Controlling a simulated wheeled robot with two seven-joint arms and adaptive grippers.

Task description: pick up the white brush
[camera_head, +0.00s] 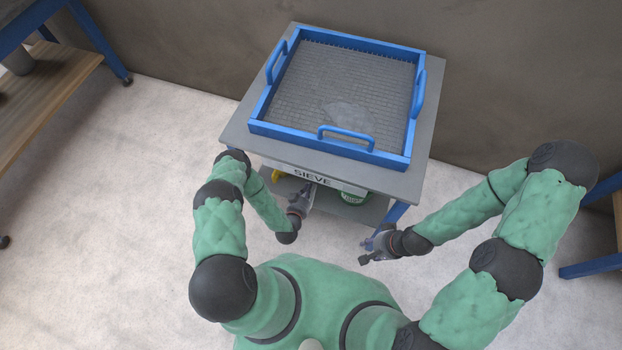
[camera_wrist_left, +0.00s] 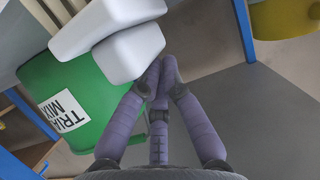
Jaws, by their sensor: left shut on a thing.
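The white brush (camera_wrist_left: 128,52) shows in the left wrist view as a pale, rounded block at the upper left, beside the green container. My left gripper (camera_wrist_left: 160,72) has its fingertips together at the brush's right end, shut on it. Its exact grip is partly hidden by the fingers. In the head view my left gripper (camera_head: 303,194) reaches under the front of the sieve table, and the brush cannot be made out there. My right gripper (camera_head: 366,251) is in front of the table's right leg, its fingers apart and empty.
A green container (camera_wrist_left: 75,85) with a white label stands close to the brush; it also shows on the lower shelf (camera_head: 353,197). A yellow object (camera_head: 277,175) is to its left. The table (camera_head: 430,100) bears a blue-framed sieve tray (camera_head: 385,158).

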